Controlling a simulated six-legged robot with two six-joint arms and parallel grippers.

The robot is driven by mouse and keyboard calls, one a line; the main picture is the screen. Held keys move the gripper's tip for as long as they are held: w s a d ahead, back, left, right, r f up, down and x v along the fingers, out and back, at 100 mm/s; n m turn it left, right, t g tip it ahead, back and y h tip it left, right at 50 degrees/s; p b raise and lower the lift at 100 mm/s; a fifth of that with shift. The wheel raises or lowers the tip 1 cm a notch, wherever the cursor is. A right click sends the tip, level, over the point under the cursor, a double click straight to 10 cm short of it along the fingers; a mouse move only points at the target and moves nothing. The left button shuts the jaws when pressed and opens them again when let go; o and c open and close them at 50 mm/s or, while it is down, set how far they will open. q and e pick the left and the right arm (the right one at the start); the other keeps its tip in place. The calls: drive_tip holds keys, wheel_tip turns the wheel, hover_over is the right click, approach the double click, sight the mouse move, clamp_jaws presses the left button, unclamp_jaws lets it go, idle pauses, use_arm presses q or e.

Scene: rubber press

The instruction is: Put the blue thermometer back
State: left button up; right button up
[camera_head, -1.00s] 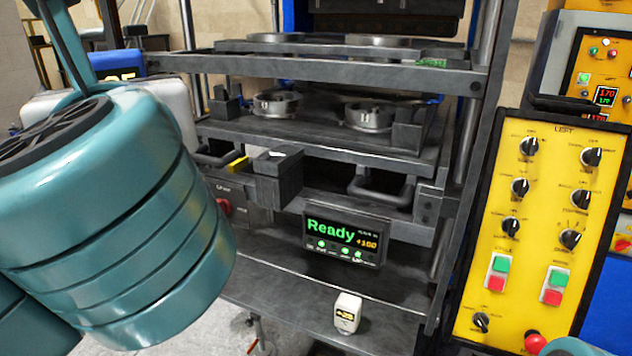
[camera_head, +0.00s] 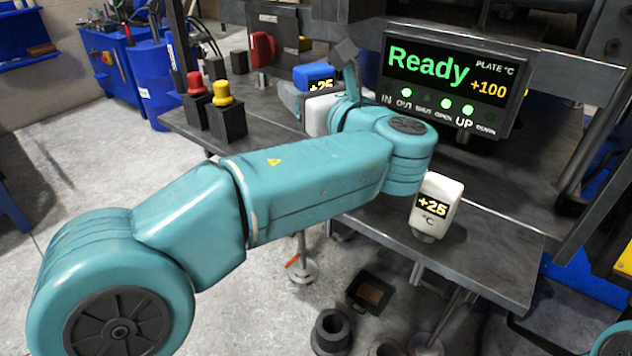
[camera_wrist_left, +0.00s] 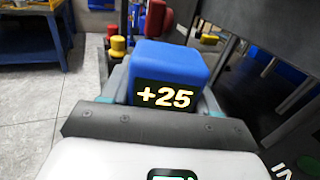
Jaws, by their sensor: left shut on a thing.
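The blue thermometer (camera_head: 314,76), a blue block with a dark "+25" display, is at the upper middle of the head view, above the left part of the grey shelf (camera_head: 490,262). My left gripper (camera_head: 303,92) is shut on it. In the left wrist view the blue thermometer (camera_wrist_left: 170,72) sits between the fingers of my left gripper (camera_wrist_left: 165,92), its display facing the camera. Whether its base touches the shelf is hidden. A white thermometer (camera_head: 437,200), also reading "+25", stands upright on the shelf's right part. My right gripper is not in view.
The press display (camera_head: 450,80) reads "Ready" and "+100" above the shelf. A red knob (camera_head: 195,84) and a yellow knob (camera_head: 222,94) on black blocks stand at the shelf's left end. Black parts (camera_head: 332,330) lie on the floor in front.

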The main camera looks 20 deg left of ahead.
use_arm(q)
wheel_tip(320, 180, down, 5)
drive_tip(key=shift+s+f+b, duration=0.1)
drive_tip(key=shift+f+b, duration=0.1)
drive_tip(key=shift+b, duration=0.95)
drive_tip(key=shift+s+f, duration=0.15)
drive_tip(key=shift+f, duration=0.2)
wheel_tip(320, 180, down, 4)
drive_tip(key=shift+b, duration=1.1)
drive_tip(key=shift+r, duration=0.15)
drive_tip(key=shift+f, duration=0.2)
drive_tip(key=o, duration=1.4)
